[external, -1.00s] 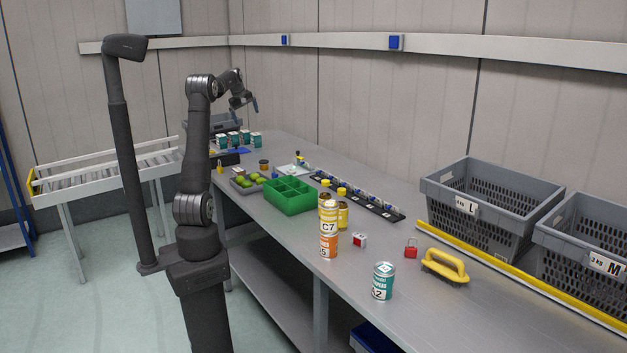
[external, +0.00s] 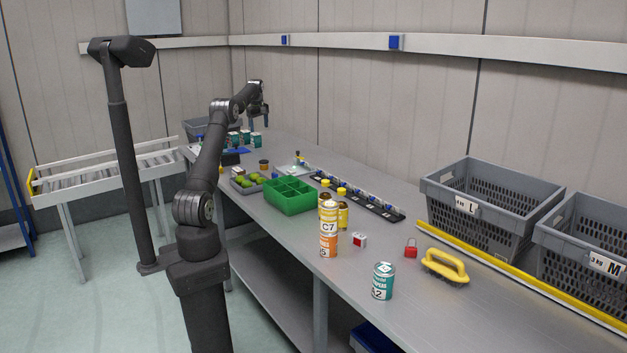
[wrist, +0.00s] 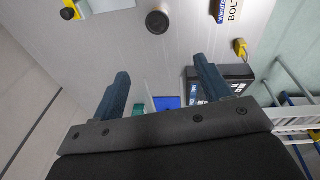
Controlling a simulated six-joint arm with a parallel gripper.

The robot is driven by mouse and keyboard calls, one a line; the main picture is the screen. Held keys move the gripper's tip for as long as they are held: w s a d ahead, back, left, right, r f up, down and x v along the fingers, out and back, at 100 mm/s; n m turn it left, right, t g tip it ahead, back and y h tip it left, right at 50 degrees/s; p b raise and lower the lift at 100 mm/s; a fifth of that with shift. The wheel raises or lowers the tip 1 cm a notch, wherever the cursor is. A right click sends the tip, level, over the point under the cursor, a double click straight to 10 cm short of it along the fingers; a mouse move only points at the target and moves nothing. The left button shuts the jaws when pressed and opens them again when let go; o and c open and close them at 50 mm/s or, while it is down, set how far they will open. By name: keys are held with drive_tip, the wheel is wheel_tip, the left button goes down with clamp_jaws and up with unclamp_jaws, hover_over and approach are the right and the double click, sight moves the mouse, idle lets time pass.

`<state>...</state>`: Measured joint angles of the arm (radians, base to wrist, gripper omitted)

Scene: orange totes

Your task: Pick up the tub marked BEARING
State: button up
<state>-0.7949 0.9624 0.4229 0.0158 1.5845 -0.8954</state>
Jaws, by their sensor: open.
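I cannot read the word BEARING on anything in these views. A small amber tub with a dark lid (external: 264,165) stands on the bench beyond the green divided bin; its label is too small to read. In the wrist view a dark round lid (wrist: 158,21) shows near the top edge, perhaps the same tub. My gripper (external: 258,121) is over the far end of the bench, beyond that tub. In the wrist view my gripper (wrist: 163,88) is open, with nothing between its two blue fingers and the round lid well ahead of them.
Teal-and-white cans (external: 234,139) stand near my gripper. A box marked BOLT (wrist: 230,12) and a black device (wrist: 225,76) lie at right in the wrist view. The green bin (external: 289,196), stacked cans (external: 328,229) and a dark rail (external: 369,205) occupy the nearer bench.

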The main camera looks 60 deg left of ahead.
drive_tip(key=g, duration=0.1)
approach(264, 161)
drive_tip(key=shift+n, duration=0.4)
drive_tip(key=f, duration=0.6)
drive_tip(key=shift+w+a, duration=0.25)
drive_tip(key=shift+a, duration=0.15)
drive_tip(key=shift+s+a+f, duration=0.1)
drive_tip(key=shift+a+f, duration=0.05)
drive_tip(key=shift+f, duration=0.7)
drive_tip(key=shift+a+f, duration=0.2)
drive_tip(key=shift+f, duration=0.7)
drive_tip(key=shift+s+a+f, duration=0.1)
drive_tip(key=shift+a+f, duration=0.05)
drive_tip(key=shift+f, duration=0.7)
drive_tip(key=c, duration=0.9)
drive_tip(key=shift+c, duration=0.3)
drive_tip(key=shift+r, duration=0.15)
